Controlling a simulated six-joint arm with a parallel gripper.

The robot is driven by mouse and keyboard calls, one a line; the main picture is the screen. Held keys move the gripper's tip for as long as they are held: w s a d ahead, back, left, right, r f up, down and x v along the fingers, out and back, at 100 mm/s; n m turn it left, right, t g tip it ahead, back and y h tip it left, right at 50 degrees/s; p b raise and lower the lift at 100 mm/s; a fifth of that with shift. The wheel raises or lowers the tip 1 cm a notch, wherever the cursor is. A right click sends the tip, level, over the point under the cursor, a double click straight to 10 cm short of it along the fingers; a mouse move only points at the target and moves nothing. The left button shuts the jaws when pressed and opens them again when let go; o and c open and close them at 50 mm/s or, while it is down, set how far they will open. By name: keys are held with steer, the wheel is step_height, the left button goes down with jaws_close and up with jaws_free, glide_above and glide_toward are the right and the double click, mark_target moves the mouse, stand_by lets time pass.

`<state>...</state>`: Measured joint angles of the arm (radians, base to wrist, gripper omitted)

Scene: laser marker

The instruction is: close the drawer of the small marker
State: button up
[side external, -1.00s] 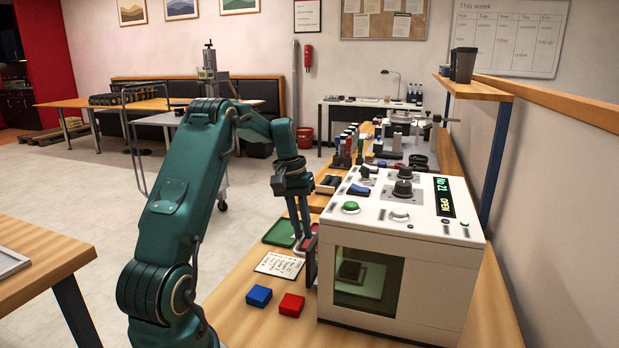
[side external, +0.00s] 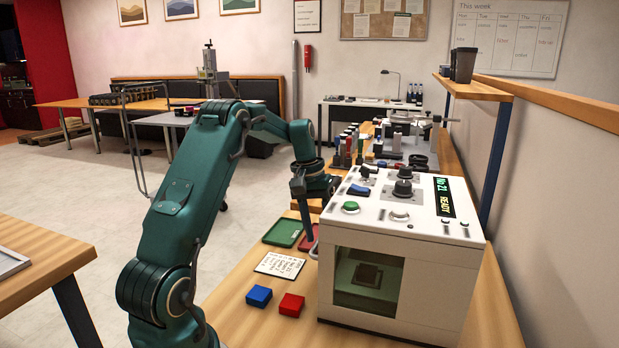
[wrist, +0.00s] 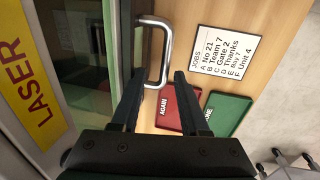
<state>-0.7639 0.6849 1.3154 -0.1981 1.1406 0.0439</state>
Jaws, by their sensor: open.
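The small marker (side external: 400,225) is a white box with a dark window, a green button and a display reading "No 21 READY". Its drawer is on the left side, and its front sits close against the housing in the side view. The drawer's silver handle (wrist: 168,45) shows in the wrist view and partly in the side view (side external: 314,250). My gripper (wrist: 158,78) is open and empty, fingers pointing down beside the drawer front. The handle's near end lies between the fingertips in the wrist picture; I cannot tell whether they touch.
A red tray (wrist: 178,108) marked "AGAIN" and a green tray (wrist: 226,112) lie beside the handle. A jobs card (side external: 279,265), a blue block (side external: 259,296) and a red block (side external: 291,305) lie on the bench. Stamps (side external: 345,150) stand behind the marker.

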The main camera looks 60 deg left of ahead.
steer(key=shift+r, duration=0.1)
steer(key=r, duration=0.5)
steer(key=shift+s+a, duration=0.35)
steer(key=s+d+r+m+g+h, duration=0.25)
steer(key=s+d+g, duration=0.55)
steer(key=s+d, duration=0.85)
steer(key=w+d+m+t+y, duration=0.2)
steer(key=d+m+t+y, duration=0.2)
steer(key=t, duration=0.8)
steer(key=shift+d+r+m, duration=0.35)
steer(key=shift+d+m, duration=1)
steer(key=shift+d, duration=0.15)
steer(key=shift+w, duration=0.1)
